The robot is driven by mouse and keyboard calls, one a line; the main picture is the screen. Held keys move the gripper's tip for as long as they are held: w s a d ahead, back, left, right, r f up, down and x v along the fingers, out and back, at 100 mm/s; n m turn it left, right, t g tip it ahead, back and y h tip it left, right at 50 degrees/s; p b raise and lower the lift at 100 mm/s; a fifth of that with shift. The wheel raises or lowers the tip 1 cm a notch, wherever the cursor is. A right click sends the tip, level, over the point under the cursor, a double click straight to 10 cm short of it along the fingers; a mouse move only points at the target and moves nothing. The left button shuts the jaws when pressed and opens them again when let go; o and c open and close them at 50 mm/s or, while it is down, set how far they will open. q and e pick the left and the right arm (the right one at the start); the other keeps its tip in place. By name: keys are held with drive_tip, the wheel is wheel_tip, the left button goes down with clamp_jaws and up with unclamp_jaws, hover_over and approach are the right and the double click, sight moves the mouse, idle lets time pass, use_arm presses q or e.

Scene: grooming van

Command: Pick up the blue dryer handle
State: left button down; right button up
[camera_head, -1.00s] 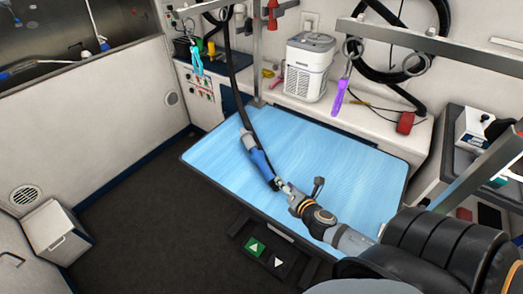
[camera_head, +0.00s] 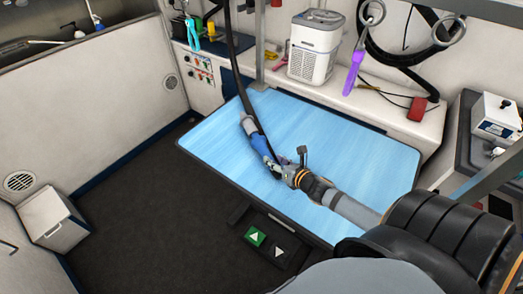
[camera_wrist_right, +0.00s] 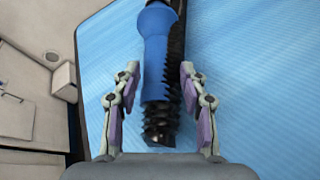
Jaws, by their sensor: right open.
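My right gripper (camera_head: 275,165) is at the handle's near end. In the right wrist view the handle (camera_wrist_right: 155,60) runs between the two open fingers of my gripper (camera_wrist_right: 158,100), with a gap on each side. Its near end is black and ribbed. A dark hose runs along its right side. My left gripper is not in view.
A white box-shaped appliance (camera_head: 315,47) stands on the back shelf. A purple tool (camera_head: 353,72) hangs beside it. The mat right of my arm is clear.

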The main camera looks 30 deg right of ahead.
sight(271, 156)
drive_tip(key=shift+b+x, duration=1.25)
drive_tip(key=shift+x, duration=1.1)
drive_tip(key=shift+w, duration=0.4)
drive_tip(key=shift+r, duration=0.1)
drive_tip(key=shift+s, duration=0.1)
drive_tip(key=shift+r, duration=0.1)
clamp_jaws()
